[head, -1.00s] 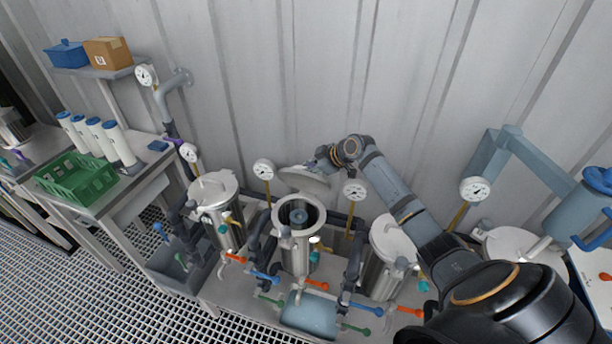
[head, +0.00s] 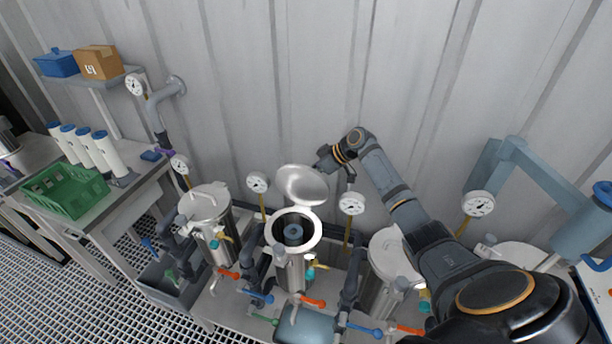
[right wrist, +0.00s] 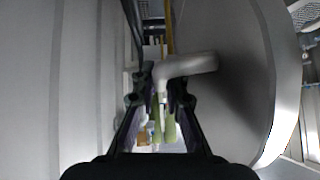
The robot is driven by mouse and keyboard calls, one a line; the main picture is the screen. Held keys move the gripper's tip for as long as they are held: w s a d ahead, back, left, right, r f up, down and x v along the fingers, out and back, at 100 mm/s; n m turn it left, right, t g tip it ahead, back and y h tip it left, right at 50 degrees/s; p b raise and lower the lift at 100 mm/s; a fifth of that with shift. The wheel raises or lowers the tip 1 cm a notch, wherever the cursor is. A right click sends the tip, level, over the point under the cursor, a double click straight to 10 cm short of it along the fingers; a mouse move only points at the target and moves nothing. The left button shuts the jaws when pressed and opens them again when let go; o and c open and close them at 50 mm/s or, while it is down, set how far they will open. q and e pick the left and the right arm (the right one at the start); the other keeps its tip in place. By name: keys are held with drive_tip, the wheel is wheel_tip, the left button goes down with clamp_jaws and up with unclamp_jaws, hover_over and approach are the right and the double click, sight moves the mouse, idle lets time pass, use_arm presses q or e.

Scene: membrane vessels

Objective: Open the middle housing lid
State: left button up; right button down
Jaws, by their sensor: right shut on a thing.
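The middle housing (head: 290,264) is a steel cylinder with its top open, and a dark interior with a round grey-blue part shows inside. Its lid (head: 301,184) stands tilted up behind the opening. In the right wrist view the lid (right wrist: 240,80) is a large grey disc on the right, with a bent metal handle (right wrist: 190,66) on its face. My right gripper (right wrist: 161,95) is shut on this handle. In the head view my right gripper (head: 322,164) is at the lid's upper right edge, its fingers mostly hidden. My left gripper is not in view.
Closed housings stand left (head: 207,203) and right (head: 393,252) of the middle one. Pressure gauges (head: 351,203) rise close by, and colored valve handles stick out in front. The corrugated wall (head: 300,80) is close behind the lid. A green crate (head: 66,192) is on the left table.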

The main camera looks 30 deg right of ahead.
drive_tip(key=shift+f, duration=0.1)
drive_tip(key=c, duration=1.7)
unclamp_jaws()
drive_tip(key=shift+o, duration=0.2)
drive_tip(key=shift+s+d, duration=0.1)
drive_tip(key=v, duration=1.1)
drive_tip(key=shift+s+d+r, duration=0.2)
drive_tip(key=shift+r, duration=0.15)
